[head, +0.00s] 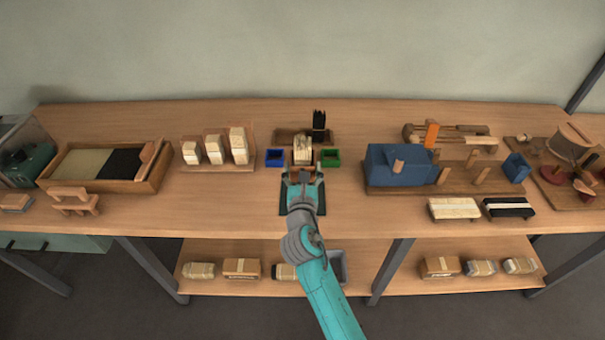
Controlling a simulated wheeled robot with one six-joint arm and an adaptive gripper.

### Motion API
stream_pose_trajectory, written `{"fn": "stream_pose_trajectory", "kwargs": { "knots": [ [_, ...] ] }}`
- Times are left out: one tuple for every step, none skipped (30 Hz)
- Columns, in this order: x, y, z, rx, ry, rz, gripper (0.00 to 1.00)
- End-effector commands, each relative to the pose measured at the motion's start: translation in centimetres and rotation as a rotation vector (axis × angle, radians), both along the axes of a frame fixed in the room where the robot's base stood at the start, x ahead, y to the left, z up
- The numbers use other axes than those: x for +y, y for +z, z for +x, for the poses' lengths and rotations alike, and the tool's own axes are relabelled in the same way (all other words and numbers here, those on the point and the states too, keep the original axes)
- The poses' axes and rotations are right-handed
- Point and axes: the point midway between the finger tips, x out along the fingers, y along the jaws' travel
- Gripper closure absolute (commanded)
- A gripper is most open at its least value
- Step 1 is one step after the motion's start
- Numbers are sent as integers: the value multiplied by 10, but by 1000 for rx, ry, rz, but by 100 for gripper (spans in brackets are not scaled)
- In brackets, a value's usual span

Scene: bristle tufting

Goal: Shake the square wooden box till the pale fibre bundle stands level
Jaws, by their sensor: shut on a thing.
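The pale fibre bundle (302,146) stands upright near the middle of the bench, its top looking uneven at this size. A small brown wooden part, which I take as the square wooden box (302,167), shows just below the bundle. My gripper (302,173) reaches in from the front and is shut on the box. The fingers and wrist hide most of the box, and I cannot tell whether it touches the bench.
A blue bin (275,158) and a green bin (331,158) flank the bundle closely. Behind is a wooden holder (288,135) with a black bundle (319,122). A dark mat (287,204) lies under my wrist. A blue machine (400,165) stands right; a three-block stand (218,167) stands left.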

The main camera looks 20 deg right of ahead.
Motion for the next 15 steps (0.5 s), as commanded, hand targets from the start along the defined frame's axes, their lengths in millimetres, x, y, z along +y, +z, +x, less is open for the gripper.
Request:
{"fn": "stream_pose_trajectory", "kwargs": {
  "knots": [
    [0,1,0,-1,0,-1,68],
    [0,-2,0,1,0,-1,68],
    [0,-8,0,3,0,-1,68],
    [0,-13,0,4,1,-2,68],
    [0,-17,0,4,1,-2,68],
    [0,-21,0,3,1,-2,68],
    [0,-24,0,3,0,-2,68],
    [0,-26,0,3,0,-1,68],
    [0,-27,0,0,1,0,68],
    [0,-25,0,-1,1,0,68],
    [0,-22,0,-2,0,0,68],
    [0,-16,0,-3,0,0,68],
    [0,-11,0,-5,1,2,68],
    [0,-7,0,-4,1,1,68],
    [0,-3,0,-3,1,1,68]
  ]
}}
